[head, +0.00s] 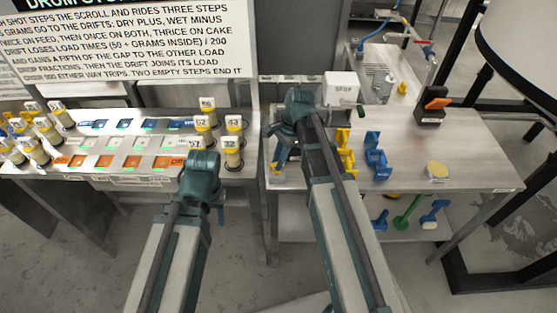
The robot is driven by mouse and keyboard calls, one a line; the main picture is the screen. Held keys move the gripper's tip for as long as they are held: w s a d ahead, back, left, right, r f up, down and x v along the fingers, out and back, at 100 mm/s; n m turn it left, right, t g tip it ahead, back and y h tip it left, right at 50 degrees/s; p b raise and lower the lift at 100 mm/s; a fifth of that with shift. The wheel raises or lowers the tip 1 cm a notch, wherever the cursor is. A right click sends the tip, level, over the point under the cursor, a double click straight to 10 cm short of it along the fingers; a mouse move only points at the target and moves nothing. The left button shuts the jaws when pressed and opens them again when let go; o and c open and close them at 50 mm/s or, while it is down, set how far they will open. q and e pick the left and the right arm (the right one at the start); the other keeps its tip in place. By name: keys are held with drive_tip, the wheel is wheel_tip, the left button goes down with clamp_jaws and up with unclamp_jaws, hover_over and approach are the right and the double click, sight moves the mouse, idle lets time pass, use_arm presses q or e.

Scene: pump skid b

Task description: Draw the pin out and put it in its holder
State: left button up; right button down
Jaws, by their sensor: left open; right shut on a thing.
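My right gripper (283,153) reaches down over the left end of the right-hand metal table, beside a white box. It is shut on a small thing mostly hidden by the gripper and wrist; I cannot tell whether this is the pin. A small yellow and blue piece (277,168) shows just below its fingers. My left gripper (204,163) is at the front edge of the left-hand bench and open; its fingers are mostly hidden behind its wrist. I cannot pick out the pin or its holder with certainty.
Yellow brackets (346,152) and blue brackets (375,156) stand right of my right arm.

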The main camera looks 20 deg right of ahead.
drive_tip(key=shift+f+b, duration=0.5)
drive_tip(key=shift+f, duration=0.1)
drive_tip(key=c, duration=0.8)
unclamp_jaws()
drive_tip(key=shift+r, duration=0.1)
drive_tip(key=shift+o, duration=0.2)
drive_tip(key=shift+r, duration=0.1)
drive_tip(key=s+p+v, duration=0.1)
drive_tip(key=p+v, duration=1.2)
drive_tip(key=shift+w+d+r, duration=0.15)
drive_tip(key=shift+w+r, duration=0.15)
drive_tip(key=shift+w, duration=0.2)
drive_tip(key=s+a+f+n+h+b, duration=0.2)
drive_tip(key=s+a+f+n+h, duration=0.1)
drive_tip(key=s+a+n, duration=1.2)
drive_tip(key=n+h, duration=0.1)
drive_tip(key=n, duration=0.3)
drive_tip(key=shift+s+t, duration=0.2)
drive_tip(key=shift+t, duration=0.1)
